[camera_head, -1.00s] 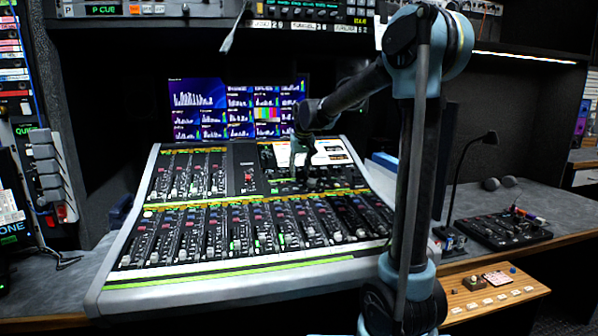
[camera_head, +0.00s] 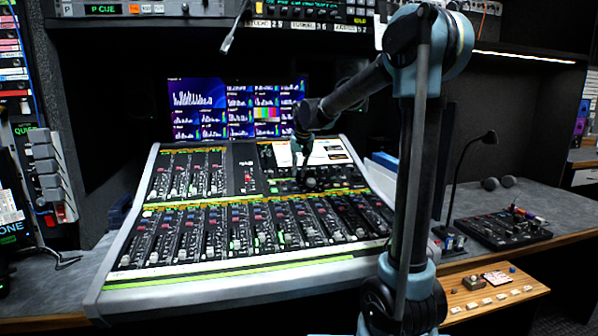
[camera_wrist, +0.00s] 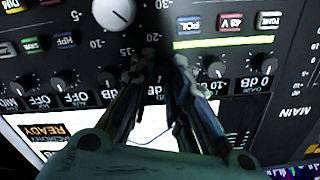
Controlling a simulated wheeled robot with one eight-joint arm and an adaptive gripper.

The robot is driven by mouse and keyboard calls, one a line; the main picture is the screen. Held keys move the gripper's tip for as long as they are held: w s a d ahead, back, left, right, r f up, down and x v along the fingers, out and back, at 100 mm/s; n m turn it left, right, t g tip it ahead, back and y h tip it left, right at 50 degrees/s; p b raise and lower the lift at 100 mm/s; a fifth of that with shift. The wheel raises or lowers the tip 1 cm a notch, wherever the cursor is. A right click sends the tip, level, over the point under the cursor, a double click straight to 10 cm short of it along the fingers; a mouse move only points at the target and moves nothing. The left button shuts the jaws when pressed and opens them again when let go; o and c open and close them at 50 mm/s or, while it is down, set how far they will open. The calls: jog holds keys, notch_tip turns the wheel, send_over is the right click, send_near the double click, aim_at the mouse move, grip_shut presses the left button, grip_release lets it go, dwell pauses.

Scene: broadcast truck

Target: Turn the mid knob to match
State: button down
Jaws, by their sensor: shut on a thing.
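My gripper (camera_wrist: 165,70) points down at the mixing console (camera_head: 100,290). In the wrist view its two fingers close around one small black knob (camera_wrist: 160,86) in a row of similar knobs. The fingers hide most of this knob, and its pointer and label cannot be read. Neighbouring black knobs with white marks stand on both sides, one to the left (camera_wrist: 108,77) and one to the right (camera_wrist: 217,69). In the head view my gripper (camera_head: 304,172) is at the console's upper right section, too small to show its fingers clearly.
A large white-capped knob (camera_wrist: 114,12) and a row of labelled buttons (camera_wrist: 229,22) lie close to the fingers. A lit display panel (camera_wrist: 42,133) is beneath the gripper body. Behind the console stands a screen (camera_head: 195,100). A gooseneck lamp (camera_head: 455,185) stands to the right.

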jog(key=shift+m, duration=1)
jog(key=c, duration=1.5)
grip_release()
jog(key=shift+c, duration=0.2)
jog(key=v, duration=1.2)
jog(key=shift+d, duration=0.1)
